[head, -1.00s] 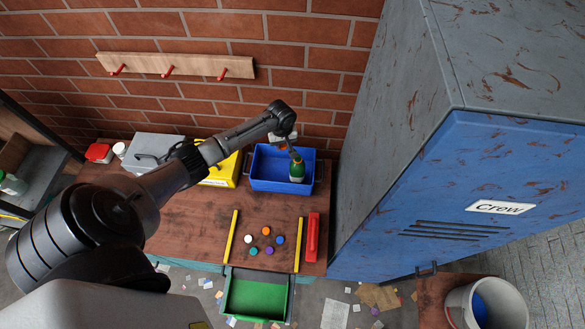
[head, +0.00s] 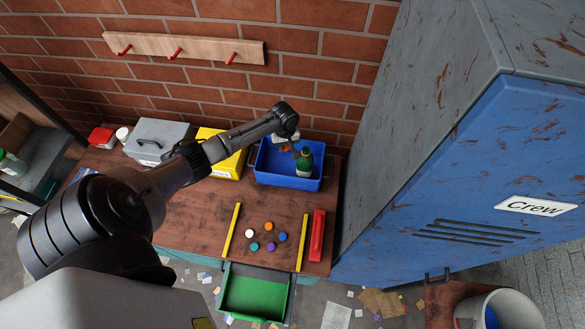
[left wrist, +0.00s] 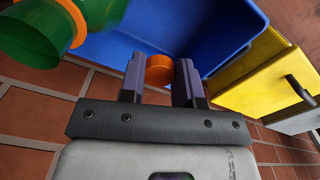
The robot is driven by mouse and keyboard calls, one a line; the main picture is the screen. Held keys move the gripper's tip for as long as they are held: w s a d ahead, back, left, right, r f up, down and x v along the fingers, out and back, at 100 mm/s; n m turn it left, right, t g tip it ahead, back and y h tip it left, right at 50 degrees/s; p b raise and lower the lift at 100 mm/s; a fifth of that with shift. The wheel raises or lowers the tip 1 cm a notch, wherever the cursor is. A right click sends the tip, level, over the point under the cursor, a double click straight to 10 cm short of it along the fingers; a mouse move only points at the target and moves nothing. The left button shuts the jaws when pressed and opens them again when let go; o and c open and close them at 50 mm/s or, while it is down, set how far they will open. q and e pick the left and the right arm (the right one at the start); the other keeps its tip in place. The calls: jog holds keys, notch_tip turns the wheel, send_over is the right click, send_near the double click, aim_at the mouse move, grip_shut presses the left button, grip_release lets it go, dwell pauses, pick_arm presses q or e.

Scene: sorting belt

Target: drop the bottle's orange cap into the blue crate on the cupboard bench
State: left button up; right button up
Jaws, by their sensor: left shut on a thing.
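The orange cap (left wrist: 160,69) is between the jaw tips of my left gripper (left wrist: 160,78), which is shut on it. In the head view this gripper (head: 292,147) is above the back of the blue crate (head: 288,182), and the cap cannot be made out there. The blue crate also fills the upper middle of the left wrist view (left wrist: 205,50). The green bottle (head: 304,163) appears upright within the crate's right part, beside my gripper. In the left wrist view the bottle (left wrist: 35,35) shows an orange band and is apart from the jaws. My right gripper is not in view.
A yellow box (head: 228,168) and a grey box (head: 158,140) stand left of the crate. Several loose coloured discs lie on the bench (head: 190,215) between two yellow strips, beside a red bar (head: 316,236). A tall blue locker (head: 440,190) stands close on the right.

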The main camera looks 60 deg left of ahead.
pick_arm(q)
jog(key=shift+f, duration=0.1)
jog(key=o, duration=1)
jog(key=shift+c, duration=0.2)
jog(key=shift+r, duration=0.5)
notch_tip(320, 180, up, 13)
jog(key=shift+f, duration=0.1)
